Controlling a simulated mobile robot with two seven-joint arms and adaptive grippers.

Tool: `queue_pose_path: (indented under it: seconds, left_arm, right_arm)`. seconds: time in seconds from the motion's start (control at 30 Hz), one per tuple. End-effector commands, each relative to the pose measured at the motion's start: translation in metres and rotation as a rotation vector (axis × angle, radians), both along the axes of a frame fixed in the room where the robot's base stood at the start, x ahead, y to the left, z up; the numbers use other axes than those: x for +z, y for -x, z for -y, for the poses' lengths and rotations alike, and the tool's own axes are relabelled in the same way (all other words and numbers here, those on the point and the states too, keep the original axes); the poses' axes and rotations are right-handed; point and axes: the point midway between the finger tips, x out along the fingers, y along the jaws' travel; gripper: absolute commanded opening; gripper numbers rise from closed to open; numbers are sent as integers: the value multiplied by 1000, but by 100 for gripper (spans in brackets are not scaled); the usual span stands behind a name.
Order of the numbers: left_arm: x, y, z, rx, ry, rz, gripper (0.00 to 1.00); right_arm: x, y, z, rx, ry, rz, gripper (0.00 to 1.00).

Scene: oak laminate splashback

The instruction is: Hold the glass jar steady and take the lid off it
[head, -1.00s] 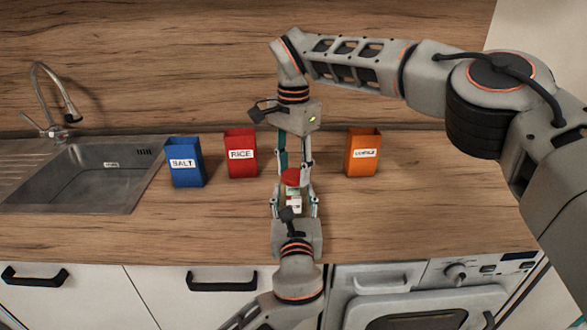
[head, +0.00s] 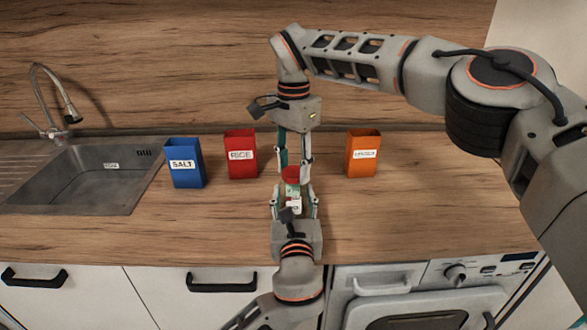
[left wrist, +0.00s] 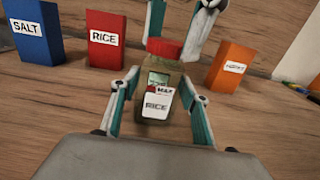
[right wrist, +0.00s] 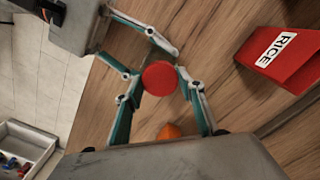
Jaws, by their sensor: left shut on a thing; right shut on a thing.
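The glass jar (left wrist: 157,105) stands upright on the counter, with a RICE label on its front. It also shows small in the head view (head: 294,204). My left gripper (head: 295,205) is shut on the jar's body from the front, one finger on each side. The red lid (left wrist: 164,47) is at the jar's mouth; I cannot tell whether there is a gap beneath it. My right gripper (right wrist: 161,80), coming from behind and above, is shut on the lid (right wrist: 158,78). The fingers partly hide the jar in the head view.
A blue SALT bin (head: 185,165), a red RICE bin (head: 240,156) and an orange bin (head: 363,155) with an unclear label stand behind on the counter (head: 420,215). A sink (head: 90,175) lies at left. A box (right wrist: 25,150) of small coloured things is below.

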Motion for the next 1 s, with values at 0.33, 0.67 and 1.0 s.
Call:
queue_pose_path:
  seconds: [0.33,0.67,1.0]
  left_arm:
    - [0,0,0,0,0,0,0]
    - [0,0,0,0,0,0,0]
    - [0,0,0,0,0,0,0]
  right_arm:
    - [11,0,0,1,0,0,13]
    - [12,0,0,1,0,0,13]
    - [38,0,-1,0,0,3,13]
